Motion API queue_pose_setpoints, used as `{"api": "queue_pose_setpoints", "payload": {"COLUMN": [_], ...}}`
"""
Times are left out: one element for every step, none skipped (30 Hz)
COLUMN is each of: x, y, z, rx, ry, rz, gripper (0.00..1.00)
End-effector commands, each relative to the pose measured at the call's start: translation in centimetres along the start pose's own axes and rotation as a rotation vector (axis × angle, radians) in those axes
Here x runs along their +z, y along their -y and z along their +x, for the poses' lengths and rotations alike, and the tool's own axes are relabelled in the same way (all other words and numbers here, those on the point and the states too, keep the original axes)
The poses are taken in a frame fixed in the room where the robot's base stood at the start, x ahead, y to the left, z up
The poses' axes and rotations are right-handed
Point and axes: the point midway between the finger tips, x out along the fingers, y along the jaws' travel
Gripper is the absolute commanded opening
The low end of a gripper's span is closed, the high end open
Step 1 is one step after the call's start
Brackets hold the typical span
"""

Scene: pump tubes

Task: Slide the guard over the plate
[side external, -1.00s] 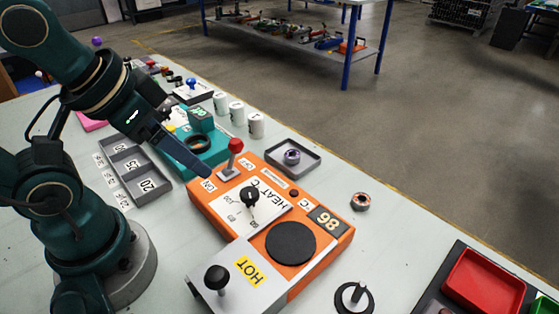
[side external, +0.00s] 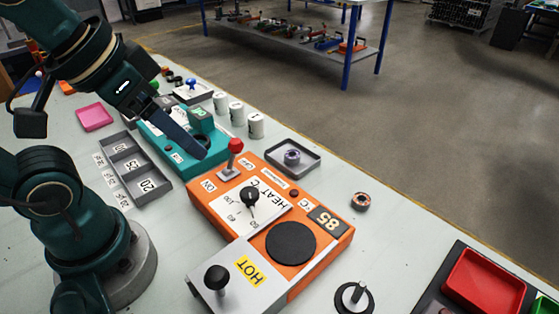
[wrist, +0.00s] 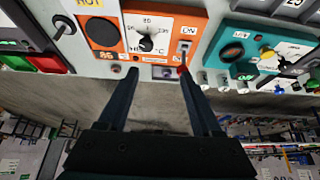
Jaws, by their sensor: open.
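The guard (side external: 207,291) is a light grey sliding panel with a yellow HOT label and a black knob (side external: 216,278). It lies at the near-left end of the orange heater box (side external: 310,266), beside the round black plate (side external: 290,243), which is uncovered. In the wrist view the lever tip lies by the right finger of my gripper (wrist: 157,72).
A dial (side external: 250,196) and a digital display (side external: 327,219) sit on the heater. A teal device (side external: 175,150) stands behind, a grey tray (side external: 291,172) with a ring to the right. A copper ring (side external: 361,201), a peg stand (side external: 354,297) and a red bin (side external: 484,283) are nearby.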

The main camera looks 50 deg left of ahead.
Motion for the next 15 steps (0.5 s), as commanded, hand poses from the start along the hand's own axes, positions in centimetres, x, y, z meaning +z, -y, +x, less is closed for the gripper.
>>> {"api": "queue_pose_setpoints", "payload": {"x": [-0.5,-0.7,-0.9,-1.1,-1.5,-2.1,-2.6,-3.1,-3.8,-4.3,-4.8,-5.5,-6.1,-6.7,-7.5], "y": [0.0,0.0,0.0,0.0,0.5,1.1,1.5,1.9,2.4,2.8,3.2,3.7,4.1,4.5,5.0], "z": [-0.6,-1.0,-1.6,-1.9,-1.5,-1.1,-0.8,-0.6,-0.3,-0.1,0.2,0.4,0.6,0.8,1.1], "rx": [0.000,0.000,0.000,0.000,-0.020,-0.047,-0.066,-0.084,-0.107,-0.124,-0.141,-0.163,-0.180,-0.195,-0.217], "ry": [-0.003,-0.004,-0.004,-0.003,-0.013,-0.037,-0.055,-0.072,-0.097,-0.115,-0.135,-0.162,-0.183,-0.206,-0.236], "rz": [0.000,0.000,0.000,0.000,-0.002,-0.005,-0.004,-0.004,-0.002,0.001,0.005,0.010,0.017,0.024,0.035], "gripper": [0.66,0.66,0.66,0.66,0.66,0.66,0.66,0.66,0.66,0.66,0.66,0.66,0.66,0.66,0.66]}}
